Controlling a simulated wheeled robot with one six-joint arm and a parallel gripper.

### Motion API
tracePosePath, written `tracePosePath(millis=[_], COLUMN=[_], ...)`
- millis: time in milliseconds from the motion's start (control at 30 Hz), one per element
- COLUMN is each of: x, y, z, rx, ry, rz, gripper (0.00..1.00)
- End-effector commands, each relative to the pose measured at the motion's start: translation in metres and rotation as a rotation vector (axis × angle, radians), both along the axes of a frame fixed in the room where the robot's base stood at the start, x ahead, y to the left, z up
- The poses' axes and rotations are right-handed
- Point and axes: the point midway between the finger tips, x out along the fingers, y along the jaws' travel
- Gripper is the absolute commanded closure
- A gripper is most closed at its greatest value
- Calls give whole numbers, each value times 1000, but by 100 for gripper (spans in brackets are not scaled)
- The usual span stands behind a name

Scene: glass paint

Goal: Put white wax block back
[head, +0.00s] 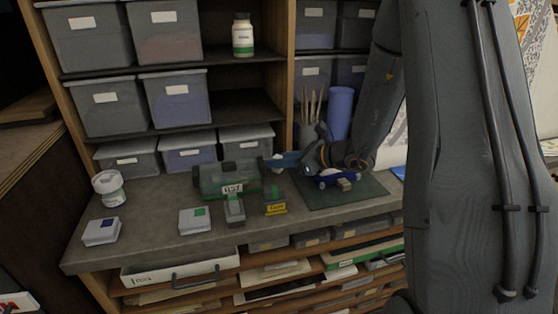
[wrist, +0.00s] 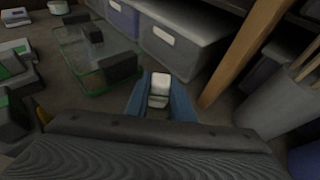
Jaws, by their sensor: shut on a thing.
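My gripper (head: 281,162) is shut on a small white wax block (wrist: 161,82), held between its blue fingertips, which also show in the wrist view (wrist: 161,98). In the head view the white block (head: 277,165) is small at the left end of the blue fingers. The gripper is over the back part of the grey workbench (head: 150,228), just right of a clear green container (head: 213,180) with a white label. I cannot tell the exact height of the block above the bench.
Grey lidded bins (head: 186,150) line the back. A cup of brushes (head: 311,131) and a blue roll (head: 340,111) stand behind the arm. Labelled blocks (head: 234,211) and a yellow-labelled one (head: 275,207) stand in front. A dark green mat (head: 318,201) lies right.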

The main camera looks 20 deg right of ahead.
Motion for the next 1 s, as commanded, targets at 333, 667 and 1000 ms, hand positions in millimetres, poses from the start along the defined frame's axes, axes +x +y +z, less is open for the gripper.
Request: tracePosePath(millis=[333,667,1000], x=[0,-3,-46], y=[0,-4,-49], z=[-3,3,26], rx=[0,0,-2], ry=[0,-2,-3], rz=[0,-1,-5], gripper=[71,71,71])
